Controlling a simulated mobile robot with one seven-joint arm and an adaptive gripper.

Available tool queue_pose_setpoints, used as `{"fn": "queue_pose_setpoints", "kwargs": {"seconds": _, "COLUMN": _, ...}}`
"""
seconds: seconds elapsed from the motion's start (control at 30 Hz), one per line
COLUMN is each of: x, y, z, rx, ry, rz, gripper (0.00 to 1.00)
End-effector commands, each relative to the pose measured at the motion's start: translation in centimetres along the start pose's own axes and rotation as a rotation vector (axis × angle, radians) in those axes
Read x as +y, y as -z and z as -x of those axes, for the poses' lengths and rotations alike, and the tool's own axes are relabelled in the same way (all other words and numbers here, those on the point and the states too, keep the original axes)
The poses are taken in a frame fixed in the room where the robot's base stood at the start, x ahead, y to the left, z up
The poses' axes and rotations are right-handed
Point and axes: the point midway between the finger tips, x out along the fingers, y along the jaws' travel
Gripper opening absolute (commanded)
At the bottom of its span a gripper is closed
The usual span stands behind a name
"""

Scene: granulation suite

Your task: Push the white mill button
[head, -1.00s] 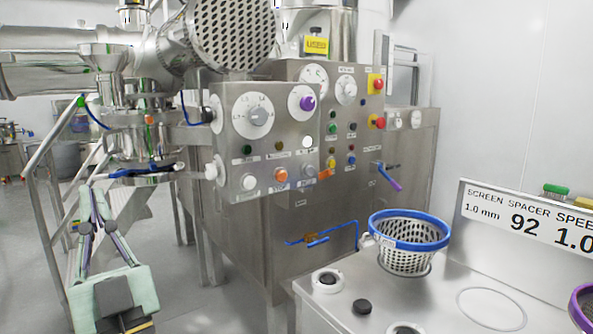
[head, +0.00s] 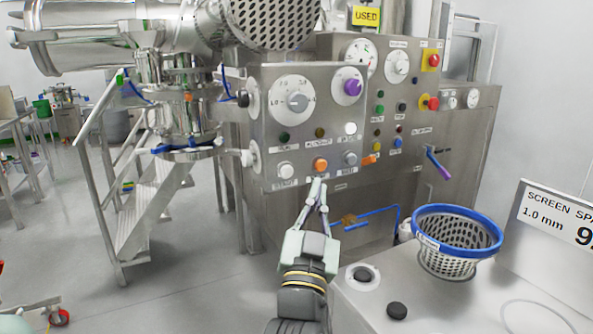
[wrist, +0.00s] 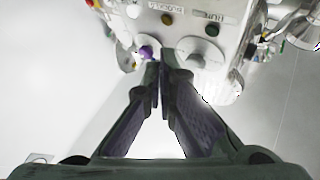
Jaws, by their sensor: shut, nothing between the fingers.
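The steel control panel (head: 262,110) has a lower row of buttons: a white one (head: 286,170) at left, an orange one (head: 320,164) in the middle and a greyish one (head: 351,159) at right. A white round lamp or button (head: 351,129) sits above the greyish one. The labels are too small to tell which is the mill button. My gripper (head: 317,183) is shut and empty, its tips appearing just below the orange button; contact cannot be told. In the wrist view its closed fingers (wrist: 161,68) point toward the panel's dials.
A grey dial (head: 295,101) and a purple knob (head: 352,87) stick out above the buttons. A blue-handled valve (head: 362,217) and a blue-rimmed basket (head: 458,244) on the bench are to the right. Metal stairs (head: 150,200) stand left; the floor between is clear.

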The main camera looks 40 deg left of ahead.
Motion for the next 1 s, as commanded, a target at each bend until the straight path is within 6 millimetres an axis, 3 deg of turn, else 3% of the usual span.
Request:
{"fn": "queue_pose_setpoints", "kwargs": {"seconds": 0.37, "x": -0.6, "y": -0.6, "z": -0.8, "rx": 0.0, "ry": 0.003, "rz": -0.002, "gripper": 0.0}}
{"fn": "queue_pose_setpoints", "kwargs": {"seconds": 1.0, "x": -4.3, "y": -4.3, "z": -5.9, "rx": 0.002, "ry": 0.002, "rz": -0.001, "gripper": 0.0}}
